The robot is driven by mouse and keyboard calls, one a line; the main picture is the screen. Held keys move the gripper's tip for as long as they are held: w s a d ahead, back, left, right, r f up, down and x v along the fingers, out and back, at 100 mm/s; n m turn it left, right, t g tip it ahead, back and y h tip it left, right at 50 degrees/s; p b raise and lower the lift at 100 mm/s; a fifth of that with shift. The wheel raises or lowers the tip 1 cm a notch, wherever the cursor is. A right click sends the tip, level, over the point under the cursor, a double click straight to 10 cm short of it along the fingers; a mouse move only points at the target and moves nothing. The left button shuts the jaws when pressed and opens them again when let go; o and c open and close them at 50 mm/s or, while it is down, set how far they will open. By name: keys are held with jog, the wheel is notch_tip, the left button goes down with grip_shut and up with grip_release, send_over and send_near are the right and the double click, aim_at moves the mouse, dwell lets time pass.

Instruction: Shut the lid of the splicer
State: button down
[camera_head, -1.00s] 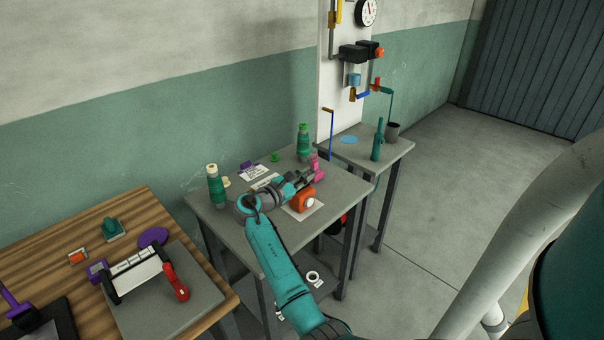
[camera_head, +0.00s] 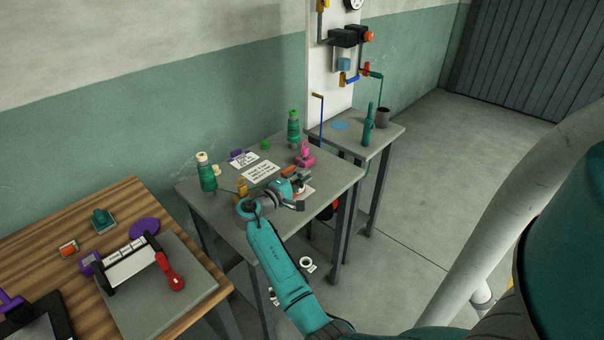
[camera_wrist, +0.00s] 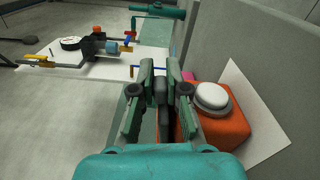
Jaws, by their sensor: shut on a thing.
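An orange device (camera_wrist: 232,120) with a round white cap (camera_wrist: 212,97) stands on a white sheet in the wrist view. I take it for the splicer, but its lid is not clearly visible. My gripper (camera_wrist: 162,90) is right beside it, shut on a dark grey upright piece (camera_wrist: 162,97). I cannot tell whether that piece belongs to the lid. In the head view my gripper (camera_head: 294,188) is low over the front part of the grey table and hides most of the device. A small orange patch (camera_head: 288,170) shows just behind it.
The grey table (camera_head: 225,222) also bears a pink object (camera_head: 305,157), green bottles (camera_head: 293,128) and white cards (camera_head: 260,172). A smaller table with a green cylinder (camera_head: 369,125) stands beyond. The wooden table (camera_head: 62,218) at left holds a framed device with a red handle (camera_head: 170,272).

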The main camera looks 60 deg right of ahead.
jog(key=shift+f+m, duration=0.5)
jog(key=shift+m, duration=0.5)
jog(key=shift+f, duration=0.1)
